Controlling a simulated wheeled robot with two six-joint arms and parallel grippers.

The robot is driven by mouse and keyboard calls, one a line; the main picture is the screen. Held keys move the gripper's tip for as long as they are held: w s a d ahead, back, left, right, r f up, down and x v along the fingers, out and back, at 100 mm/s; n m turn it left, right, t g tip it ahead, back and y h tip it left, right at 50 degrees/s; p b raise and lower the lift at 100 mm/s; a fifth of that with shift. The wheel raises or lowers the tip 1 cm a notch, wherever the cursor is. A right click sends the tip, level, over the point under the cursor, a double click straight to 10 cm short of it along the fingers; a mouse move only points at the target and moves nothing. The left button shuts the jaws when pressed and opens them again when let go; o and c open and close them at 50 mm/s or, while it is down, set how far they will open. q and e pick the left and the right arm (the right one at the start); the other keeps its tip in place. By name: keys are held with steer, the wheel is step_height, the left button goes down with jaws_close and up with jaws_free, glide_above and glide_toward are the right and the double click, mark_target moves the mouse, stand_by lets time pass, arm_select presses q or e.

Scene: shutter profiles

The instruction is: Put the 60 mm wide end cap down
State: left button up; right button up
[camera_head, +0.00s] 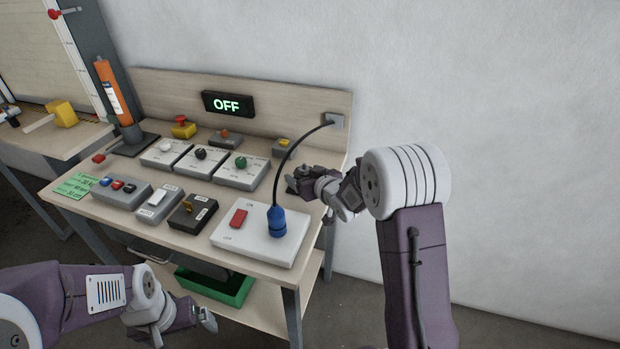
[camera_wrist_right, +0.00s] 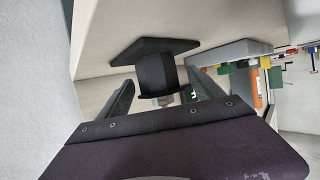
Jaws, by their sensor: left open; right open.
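A dark part with a flat plate and a blocky body (camera_wrist_right: 155,72) shows in the right wrist view. It is on the pale bench top, between the fingers of my right gripper (camera_wrist_right: 163,88). I cannot tell whether it is the 60 mm wide end cap or a holder for it, or whether the fingers touch it. In the head view the dark part (camera_head: 302,178) is at the bench's right edge, partly covered by my open right gripper (camera_head: 324,188). My left gripper (camera_head: 188,324) is open and empty, low in front of the bench.
The bench (camera_head: 75,205) carries several switch boxes, a white box (camera_head: 252,246) with a blue plug (camera_head: 277,222) and black cable, and an orange cylinder (camera_head: 112,92). A display (camera_head: 228,104) reads OFF. A green bin (camera_head: 236,291) is on the lower shelf.

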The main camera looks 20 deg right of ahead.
steer(key=p+v, duration=0.1)
steer(key=v, duration=1)
steer(key=shift+r, duration=0.2)
steer(key=shift+s, duration=0.4)
steer(key=shift+a+r, duration=0.1)
steer(key=shift+r, duration=0.2)
steer(key=a+r+p, duration=0.4)
steer(key=r+p, duration=0.2)
steer(key=r, duration=0.1)
steer(key=s+d+f+m+g+h+p, duration=0.1)
steer(key=s+f+g, duration=0.4)
steer(key=s, duration=0.5)
steer(key=s+d+f+m+g+h+p, duration=0.1)
steer(key=s+f+g+p, duration=0.1)
steer(key=s+f+g, duration=0.4)
steer(key=s+g, duration=0.1)
steer(key=s, duration=0.4)
steer(key=shift+s+d, duration=0.25)
steer(key=shift+s, duration=0.05)
